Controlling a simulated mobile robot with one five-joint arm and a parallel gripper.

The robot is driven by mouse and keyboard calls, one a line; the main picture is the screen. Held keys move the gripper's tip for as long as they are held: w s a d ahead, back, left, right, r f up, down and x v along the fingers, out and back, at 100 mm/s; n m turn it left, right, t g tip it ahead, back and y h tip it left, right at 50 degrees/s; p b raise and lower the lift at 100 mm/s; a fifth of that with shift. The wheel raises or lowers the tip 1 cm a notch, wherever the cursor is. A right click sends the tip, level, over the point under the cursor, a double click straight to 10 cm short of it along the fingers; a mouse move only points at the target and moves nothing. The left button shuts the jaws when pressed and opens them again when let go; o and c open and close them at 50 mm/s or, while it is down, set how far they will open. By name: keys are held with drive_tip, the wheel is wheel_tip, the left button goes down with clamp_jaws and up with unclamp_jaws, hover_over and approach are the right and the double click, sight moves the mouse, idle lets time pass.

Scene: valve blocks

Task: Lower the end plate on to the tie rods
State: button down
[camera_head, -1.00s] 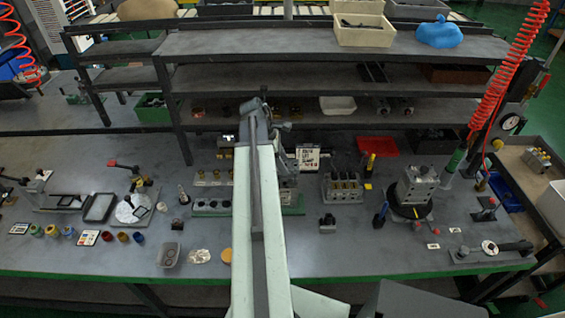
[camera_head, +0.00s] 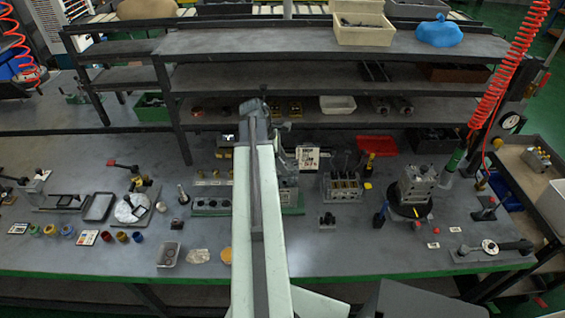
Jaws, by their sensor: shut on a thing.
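My pale green arm (camera_head: 259,215) rises through the middle of the picture to a dark joint (camera_head: 255,107) in front of the shelves. A small grey wrist part (camera_head: 284,127) shows just right of that joint. My gripper's fingers and anything in them are hidden behind the arm. A grey block assembly (camera_head: 289,188) on a green base stands on the bench behind the arm, its left part covered. I cannot make out the end plate or the tie rods there.
A grey block stack (camera_head: 416,182) sits on a round black base further right. A red tray (camera_head: 376,146) lies behind.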

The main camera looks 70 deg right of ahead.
sight(287, 182)
drive_tip(key=shift+f+b, duration=3.85)
drive_tip(key=shift+c, duration=2.4)
unclamp_jaws()
drive_tip(key=shift+r, duration=0.1)
drive_tip(key=p+v, duration=0.7)
drive_tip(key=shift+w+a+r, duration=0.1)
drive_tip(key=shift+w+r, duration=0.1)
drive_tip(key=shift+r, duration=0.15)
